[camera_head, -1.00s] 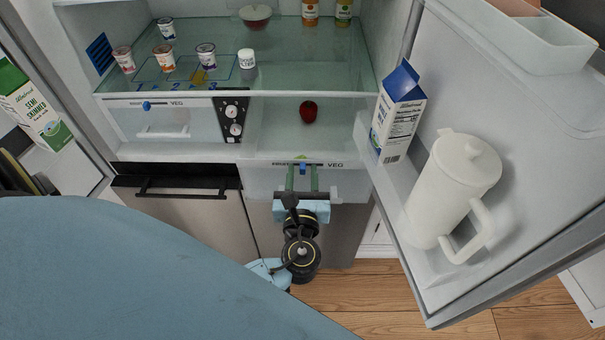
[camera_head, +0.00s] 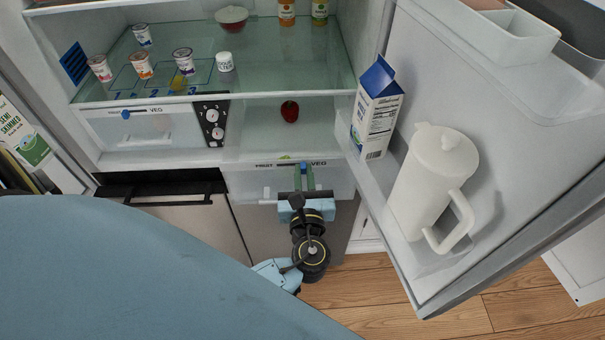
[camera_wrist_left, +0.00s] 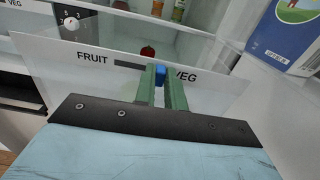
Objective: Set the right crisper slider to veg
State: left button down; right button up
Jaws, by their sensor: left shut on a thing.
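The right crisper drawer (camera_head: 240,184) has a clear front with FRUIT at its left and VEG at its right. Its blue slider knob (camera_wrist_left: 159,71) sits between the two words, close to VEG, in the left wrist view. My left gripper (camera_head: 304,172) has its green fingers shut on the knob, one finger on each side. The dark slot shows to the left of the fingers in the wrist view. In the head view the knob (camera_head: 303,165) is small and partly hidden by the fingers. My right gripper is not in view.
The left crisper (camera_head: 130,132) has its own blue slider at the left. The open fridge door at right holds a milk carton (camera_head: 376,112) and a white pitcher (camera_head: 432,180).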

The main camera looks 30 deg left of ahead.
pick_arm(q)
jog(key=shift+w+d, duration=0.1)
jog(key=shift+d, duration=0.15)
jog(key=shift+a, duration=0.1)
jog(key=c, duration=1.4)
grip_release()
jog(key=shift+c, duration=0.2)
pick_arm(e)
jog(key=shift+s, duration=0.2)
pick_arm(q)
jog(key=b+v, duration=0.2)
jog(key=v, duration=1.1)
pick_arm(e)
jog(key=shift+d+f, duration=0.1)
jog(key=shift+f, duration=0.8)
